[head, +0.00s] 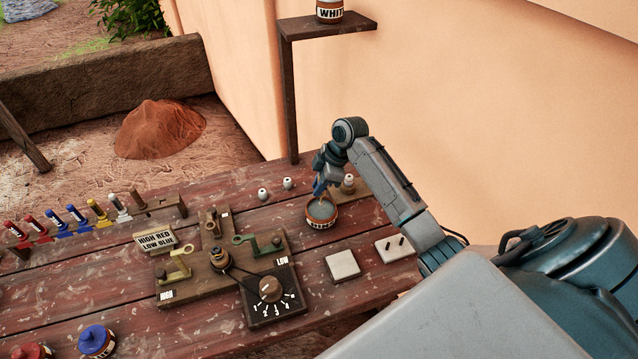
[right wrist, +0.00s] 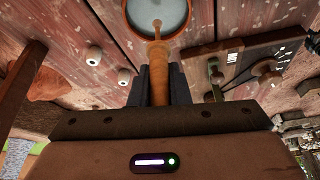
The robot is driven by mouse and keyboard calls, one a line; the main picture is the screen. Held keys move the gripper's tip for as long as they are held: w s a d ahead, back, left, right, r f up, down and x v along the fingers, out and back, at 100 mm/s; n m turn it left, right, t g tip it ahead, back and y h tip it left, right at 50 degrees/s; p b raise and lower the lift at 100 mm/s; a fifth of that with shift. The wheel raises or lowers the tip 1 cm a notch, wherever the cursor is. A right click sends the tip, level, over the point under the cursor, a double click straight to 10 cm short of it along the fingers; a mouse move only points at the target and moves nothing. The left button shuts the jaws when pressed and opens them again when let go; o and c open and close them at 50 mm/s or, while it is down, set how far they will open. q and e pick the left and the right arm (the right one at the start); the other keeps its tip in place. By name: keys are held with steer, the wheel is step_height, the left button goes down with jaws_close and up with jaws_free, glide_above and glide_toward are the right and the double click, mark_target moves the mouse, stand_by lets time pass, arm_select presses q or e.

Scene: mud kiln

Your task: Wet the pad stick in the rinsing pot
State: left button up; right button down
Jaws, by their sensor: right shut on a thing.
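My right gripper (head: 320,187) is pointed down just above the rinsing pot (head: 321,222), a small round brown pot with a label and grey-blue water in it. In the right wrist view, my right gripper (right wrist: 159,88) is shut on the orange-brown pad stick (right wrist: 158,72). The stick's far end reaches over the water inside the rim of the pot (right wrist: 172,12). I cannot tell for sure whether its tip is under the water. My left gripper is not in view.
A board with levers and a numbered dial (head: 270,289) lies left of the pot. Two white knobs (head: 262,194) stand behind it. A wall shelf (head: 327,26) stands behind.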

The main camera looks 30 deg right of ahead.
stand_by(0.4)
steer(key=shift+f, duration=0.15)
steer(key=shift+f+b, duration=0.75)
steer(key=shift+f, duration=0.9)
steer(key=shift+r, duration=0.1)
steer(key=shift+p, duration=0.3)
step_height(320, 180, up, 5)
steer(key=p, duration=0.4)
steer(key=shift+r+p, duration=0.9)
steer(key=shift+r, duration=0.1)
